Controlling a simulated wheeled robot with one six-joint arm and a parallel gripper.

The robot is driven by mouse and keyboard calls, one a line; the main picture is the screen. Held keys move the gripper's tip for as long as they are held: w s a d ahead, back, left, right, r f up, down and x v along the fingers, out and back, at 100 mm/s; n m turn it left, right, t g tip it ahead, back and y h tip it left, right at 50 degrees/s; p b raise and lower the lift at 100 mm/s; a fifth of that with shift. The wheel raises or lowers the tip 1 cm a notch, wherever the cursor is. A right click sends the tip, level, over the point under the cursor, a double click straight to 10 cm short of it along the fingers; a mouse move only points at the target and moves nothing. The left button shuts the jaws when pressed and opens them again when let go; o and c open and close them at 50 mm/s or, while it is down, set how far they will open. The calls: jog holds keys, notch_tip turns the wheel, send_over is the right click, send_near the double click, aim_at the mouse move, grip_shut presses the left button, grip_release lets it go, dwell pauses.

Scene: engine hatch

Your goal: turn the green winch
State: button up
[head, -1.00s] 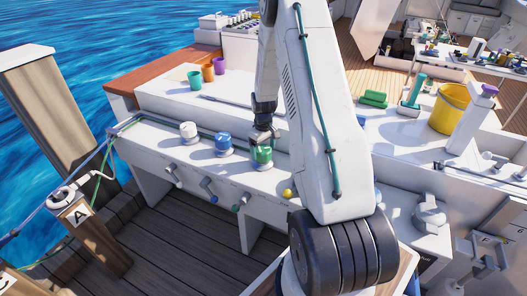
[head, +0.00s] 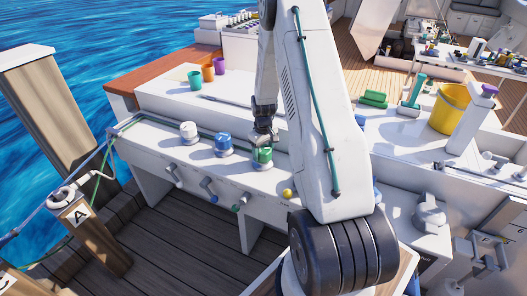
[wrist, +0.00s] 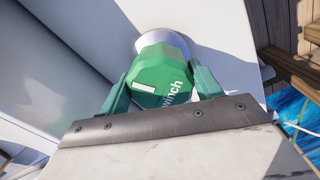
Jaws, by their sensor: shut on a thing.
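The green winch (head: 262,156) stands on the white bench, at the right end of a row of winches, partly under my gripper. It also shows in the wrist view (wrist: 160,75), with a white mark and the word "winch" on its top and a pale round base. My gripper (head: 262,141) is on the winch from above. In the wrist view its green fingers (wrist: 160,92) are on either side of the winch head, shut on it.
A blue winch (head: 223,144) and a white winch (head: 188,132) stand to the left on the bench. Crank handles (head: 208,184) stick out of the bench front. A yellow knob (head: 287,193) is close by at the right. Purple, orange and green cups (head: 195,80) stand behind.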

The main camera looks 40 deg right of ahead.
aim_at(263, 150)
jog(key=m, duration=0.3)
jog(key=shift+a+m, duration=0.1)
jog(key=shift+m, duration=2.1)
jog(key=o, duration=1)
notch_tip(263, 150, up, 8)
jog(key=shift+f, duration=0.1)
jog(key=shift+a, duration=0.1)
